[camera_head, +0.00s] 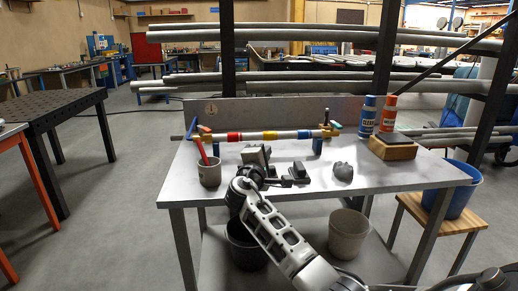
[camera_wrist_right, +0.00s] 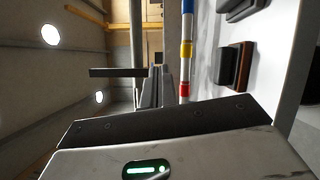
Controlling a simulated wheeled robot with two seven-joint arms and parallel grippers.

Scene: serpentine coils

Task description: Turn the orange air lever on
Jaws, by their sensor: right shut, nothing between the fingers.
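A glass-like tube with red, yellow, white and blue bands (camera_head: 268,136) runs along the back of the table. My right gripper (camera_head: 257,153) is in front of the tube's left half, apart from both ends. Its fingers (camera_wrist_right: 157,88) are shut and empty in the right wrist view, with the banded tube (camera_wrist_right: 186,50) to their right. My left gripper is out of view.
A grey cup with a red-handled tool (camera_head: 208,172) stands at the table's left. Dark blocks (camera_head: 298,174) and a grey lump (camera_head: 343,172) lie right of my gripper. Blue (camera_head: 366,115) and red (camera_head: 388,114) cans stand near a wooden box (camera_head: 392,149) at the back right.

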